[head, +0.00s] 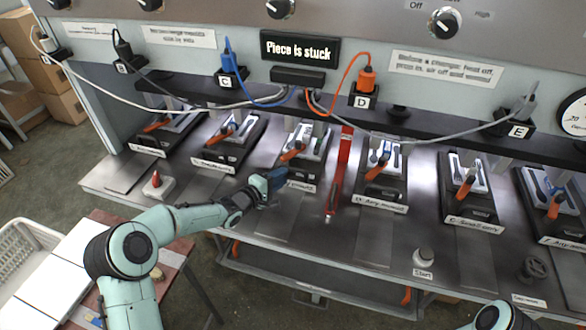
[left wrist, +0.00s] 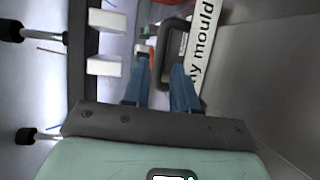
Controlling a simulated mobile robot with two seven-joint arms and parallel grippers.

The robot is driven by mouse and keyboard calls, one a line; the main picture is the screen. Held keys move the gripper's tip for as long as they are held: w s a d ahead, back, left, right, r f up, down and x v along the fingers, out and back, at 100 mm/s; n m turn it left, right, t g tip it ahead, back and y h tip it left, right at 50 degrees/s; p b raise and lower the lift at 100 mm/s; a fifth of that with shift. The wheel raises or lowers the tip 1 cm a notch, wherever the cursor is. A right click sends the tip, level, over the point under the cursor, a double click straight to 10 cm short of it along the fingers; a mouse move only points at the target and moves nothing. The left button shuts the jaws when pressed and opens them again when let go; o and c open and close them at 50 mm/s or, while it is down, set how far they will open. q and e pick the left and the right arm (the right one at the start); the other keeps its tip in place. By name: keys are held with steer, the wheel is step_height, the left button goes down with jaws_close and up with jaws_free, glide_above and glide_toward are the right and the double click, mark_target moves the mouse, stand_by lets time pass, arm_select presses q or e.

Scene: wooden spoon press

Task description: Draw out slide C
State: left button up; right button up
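The third slide from the left (head: 308,140), in line with the plug marked C, is a dark plate with a pale mould and an orange-handled tool on it. Its front label reads partly "mould" and is half hidden by my gripper. My left gripper (head: 275,181) is at this slide's front edge. In the left wrist view its two blue fingers (left wrist: 160,75) are apart, with a dark loop handle (left wrist: 162,45) between and just beyond their tips. The white label (left wrist: 203,45) lies beside the handle. I cannot tell whether a finger touches the handle. My right gripper is out of view.
Neighbouring slides stand close by: one to the left (head: 228,140) and one labelled D (head: 383,180) to the right. A red upright bar (head: 338,172) stands between the third slide and D. A sign (head: 300,48) reads "Piece is stuck". Cables hang above. The steel bench front is mostly clear.

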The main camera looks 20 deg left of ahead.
mark_target(291, 170)
arm_select(q)
steer(key=p+x, duration=0.1)
steer(key=x, duration=0.5)
steer(key=shift+w+d, duration=0.1)
steer(key=shift+w, duration=0.15)
jaws_close()
